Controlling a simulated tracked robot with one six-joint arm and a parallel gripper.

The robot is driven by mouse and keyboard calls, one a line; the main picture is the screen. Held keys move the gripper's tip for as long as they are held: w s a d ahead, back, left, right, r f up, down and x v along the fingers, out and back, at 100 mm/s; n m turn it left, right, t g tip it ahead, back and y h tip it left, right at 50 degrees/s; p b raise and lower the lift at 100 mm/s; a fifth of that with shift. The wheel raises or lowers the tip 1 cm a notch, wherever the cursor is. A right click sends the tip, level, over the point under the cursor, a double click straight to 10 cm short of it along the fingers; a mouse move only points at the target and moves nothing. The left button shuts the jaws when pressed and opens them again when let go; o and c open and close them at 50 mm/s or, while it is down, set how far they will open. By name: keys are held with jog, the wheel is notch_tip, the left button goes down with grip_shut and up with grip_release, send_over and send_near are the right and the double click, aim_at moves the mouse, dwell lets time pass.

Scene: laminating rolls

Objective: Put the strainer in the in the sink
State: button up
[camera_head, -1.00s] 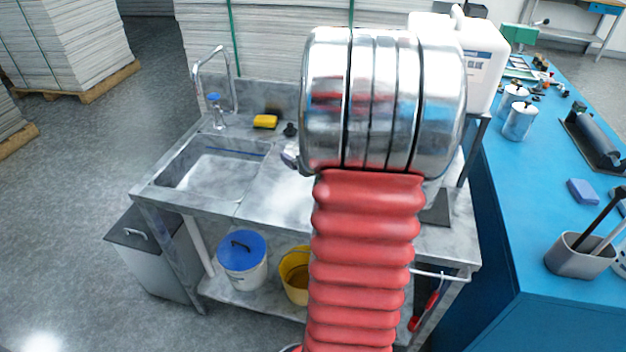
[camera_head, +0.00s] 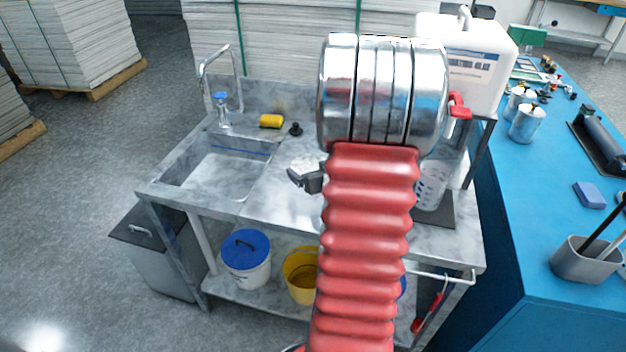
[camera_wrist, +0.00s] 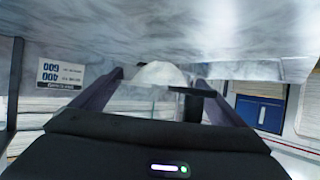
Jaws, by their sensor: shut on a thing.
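The sink (camera_head: 212,176) is an empty-looking metal basin at the left of the bench, under a tall tap. My gripper (camera_head: 310,178) shows partly from behind my arm, over the bench top to the right of the sink. In the wrist view, my gripper (camera_wrist: 160,88) has its two dark fingers on either side of a pale, domed thing, which I take to be the strainer (camera_wrist: 160,74). It is shut on this thing. My arm hides much of the grip in the head view, so the strainer's full shape cannot be told.
A yellow sponge (camera_head: 271,121) and a small black stopper (camera_head: 296,129) lie behind the basin. Buckets (camera_head: 246,259) are on the lower shelf.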

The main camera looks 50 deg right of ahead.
jog(key=shift+f, duration=2.1)
jog(key=o, duration=0.8)
jog(key=shift+r, duration=0.1)
